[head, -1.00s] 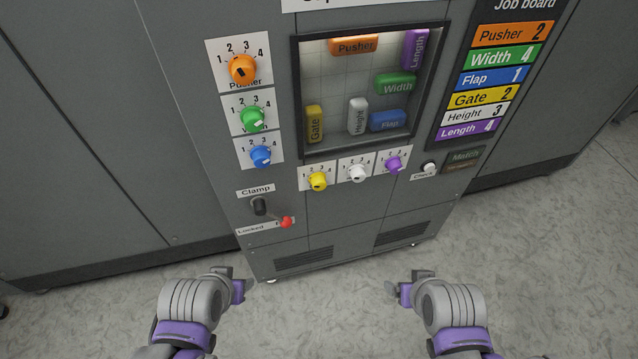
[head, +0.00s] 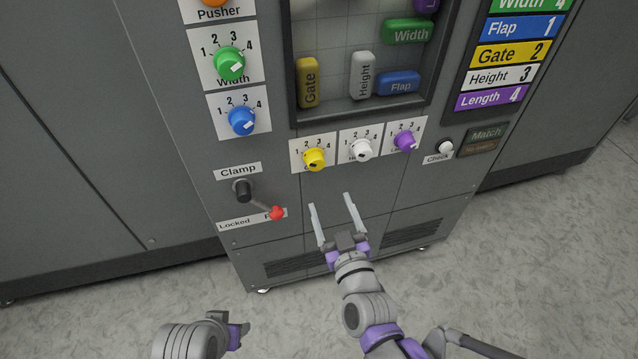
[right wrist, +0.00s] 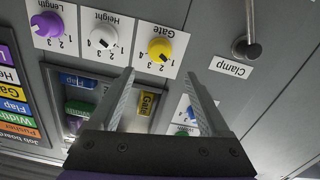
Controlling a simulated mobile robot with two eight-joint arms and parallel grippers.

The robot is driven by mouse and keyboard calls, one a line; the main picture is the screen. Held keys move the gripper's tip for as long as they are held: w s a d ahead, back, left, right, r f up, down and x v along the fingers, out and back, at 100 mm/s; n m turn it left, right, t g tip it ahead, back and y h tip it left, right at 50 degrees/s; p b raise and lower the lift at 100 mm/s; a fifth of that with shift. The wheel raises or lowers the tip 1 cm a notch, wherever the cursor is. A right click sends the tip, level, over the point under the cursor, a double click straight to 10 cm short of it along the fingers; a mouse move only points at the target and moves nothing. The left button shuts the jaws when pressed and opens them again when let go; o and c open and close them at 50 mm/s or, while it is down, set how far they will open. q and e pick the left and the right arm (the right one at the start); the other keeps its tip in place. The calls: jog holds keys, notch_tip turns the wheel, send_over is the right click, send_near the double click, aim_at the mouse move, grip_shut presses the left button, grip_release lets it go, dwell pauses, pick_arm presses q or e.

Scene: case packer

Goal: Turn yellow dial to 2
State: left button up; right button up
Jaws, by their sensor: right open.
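The yellow dial (head: 314,160) sits on a white numbered plate below the window, at the left of a row of three dials. It also shows upside down in the right wrist view (right wrist: 160,48). I cannot tell clearly which number its dark mark points to. My right gripper (head: 331,202) is open and empty, below the yellow dial and apart from it. Its two long fingers point up toward the panel; in the right wrist view the fingertips (right wrist: 158,73) are spread on either side below the dial. My left gripper (head: 238,334) is low at the left, its jaws unclear.
The white dial (head: 361,150) and purple dial (head: 405,141) stand right of the yellow one. The clamp lever with a red knob (head: 277,213) sticks out at lower left. The job board's gate row (head: 510,53) reads 2. The check button (head: 446,147) is at right.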

aim_at(317, 166)
jog(key=b+x, duration=0.1)
jog(key=x, duration=1)
jog(key=shift+r+b, duration=0.15)
jog(key=shift+b, duration=0.25)
grip_shut()
